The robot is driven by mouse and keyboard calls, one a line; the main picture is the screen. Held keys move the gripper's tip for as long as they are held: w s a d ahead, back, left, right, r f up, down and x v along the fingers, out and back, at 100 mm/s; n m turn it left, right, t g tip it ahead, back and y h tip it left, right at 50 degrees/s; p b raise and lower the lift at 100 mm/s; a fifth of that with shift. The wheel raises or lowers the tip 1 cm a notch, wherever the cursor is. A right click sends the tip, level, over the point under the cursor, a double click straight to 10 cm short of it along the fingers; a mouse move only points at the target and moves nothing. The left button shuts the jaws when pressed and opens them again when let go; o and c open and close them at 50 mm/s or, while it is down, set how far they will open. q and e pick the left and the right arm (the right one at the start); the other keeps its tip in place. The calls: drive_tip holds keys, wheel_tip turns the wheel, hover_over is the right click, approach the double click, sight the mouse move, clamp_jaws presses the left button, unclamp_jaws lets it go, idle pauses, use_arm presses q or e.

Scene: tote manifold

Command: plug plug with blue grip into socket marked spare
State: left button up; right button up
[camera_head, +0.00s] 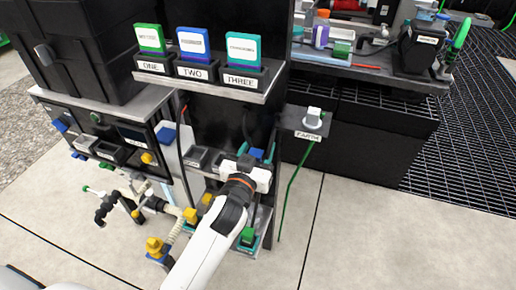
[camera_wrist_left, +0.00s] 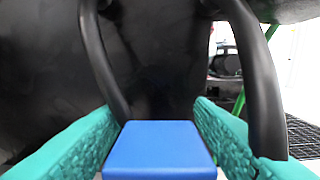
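My left gripper (camera_head: 256,155) is at the rack below the shelf in the head view. In the left wrist view its teal finger pads (camera_wrist_left: 160,140) lie along both sides of a blue grip (camera_wrist_left: 160,150), apparently closed on it. The plug's lower end is hidden. Black cables hang in front of a dark panel there. Another blue piece (camera_head: 169,134) is left of the gripper in the head view. Dark socket housings (camera_head: 197,157) sit just left of the gripper. I cannot read a spare mark; the gripper and arm hide part of the rack. My right gripper is not in view.
A shelf (camera_head: 205,84) above carries holders marked ONE, TWO and THREE. A bracket marked EARTH (camera_head: 308,135) with a green cable stands to the right. A green-topped piece (camera_head: 248,236) is low beside my arm. Pipes with yellow fittings (camera_head: 155,247) stand at left.

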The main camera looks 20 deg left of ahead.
use_arm(q)
drive_tip(key=s, duration=1.2)
drive_tip(key=shift+a+p, duration=0.2)
drive_tip(key=shift+p, duration=0.15)
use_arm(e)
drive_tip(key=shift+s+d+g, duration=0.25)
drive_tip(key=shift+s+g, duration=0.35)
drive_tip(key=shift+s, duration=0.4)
